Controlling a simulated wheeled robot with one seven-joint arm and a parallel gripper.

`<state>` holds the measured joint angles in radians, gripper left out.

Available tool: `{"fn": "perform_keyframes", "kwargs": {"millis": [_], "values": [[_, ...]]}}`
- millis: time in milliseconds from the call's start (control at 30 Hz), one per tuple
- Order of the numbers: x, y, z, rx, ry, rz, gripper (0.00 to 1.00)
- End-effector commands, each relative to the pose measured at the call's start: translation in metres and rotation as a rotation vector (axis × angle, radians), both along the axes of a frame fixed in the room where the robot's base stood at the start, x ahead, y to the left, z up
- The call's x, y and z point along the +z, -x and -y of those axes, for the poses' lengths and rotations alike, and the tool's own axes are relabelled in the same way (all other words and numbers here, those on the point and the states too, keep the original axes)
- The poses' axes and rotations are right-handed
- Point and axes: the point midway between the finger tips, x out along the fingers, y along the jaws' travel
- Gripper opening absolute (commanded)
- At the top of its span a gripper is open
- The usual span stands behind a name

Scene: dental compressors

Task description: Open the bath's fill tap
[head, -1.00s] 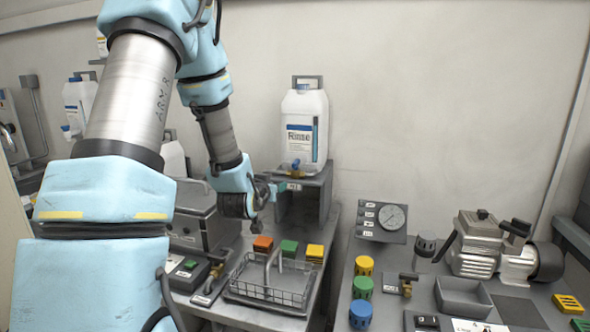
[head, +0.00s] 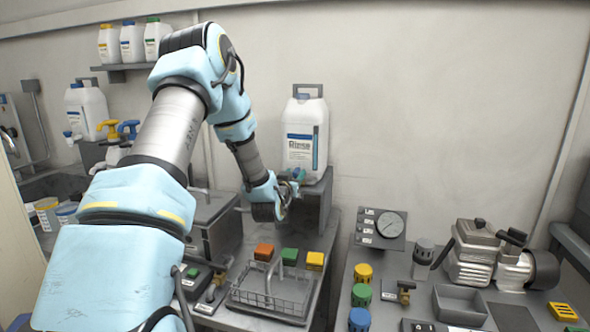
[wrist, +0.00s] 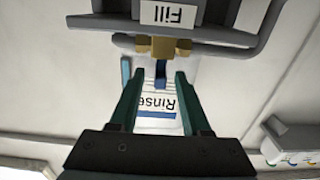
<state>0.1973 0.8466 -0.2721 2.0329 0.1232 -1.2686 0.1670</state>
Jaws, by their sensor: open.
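The fill tap (wrist: 163,46) is a brass fitting with a blue lever under the white Rinse canister (head: 304,135), beside a label reading "Fill". In the wrist view the blue lever lies ahead of and roughly between my fingertips; I cannot tell whether they touch it. My gripper (wrist: 158,82) is open with nothing held. In the head view my gripper (head: 294,188) is in front of the grey stand (head: 317,205) that bears the canister, and hides most of the tap. A grey lidded box (head: 213,225), possibly the bath, stands left of the stand, partly behind my arm.
A wire basket (head: 268,298) sits in front of orange, green and yellow blocks on the left bench. The right bench holds a gauge panel (head: 380,227), coloured knobs, a grey tray and a compressor (head: 490,252). Free air lies right of the canister.

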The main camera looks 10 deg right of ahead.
Motion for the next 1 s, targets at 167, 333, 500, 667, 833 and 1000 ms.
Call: {"fn": "perform_keyframes", "kwargs": {"millis": [167,333,500,667,833,1000], "values": [[0.0001,-0.0079,0.0045,0.0,0.0,0.0,0.47],[-0.0007,-0.0084,0.0046,0.0,0.0,-0.001,0.47],[-0.0005,-0.0084,0.0045,0.0,0.0,-0.001,0.37],[-0.0005,-0.0083,0.0044,0.0,0.0,-0.001,0.19],[-0.0004,-0.0083,0.0044,0.0,0.0,-0.001,0.0],[-0.0004,-0.0083,0.0043,0.0,0.0,-0.001,0.0]]}}
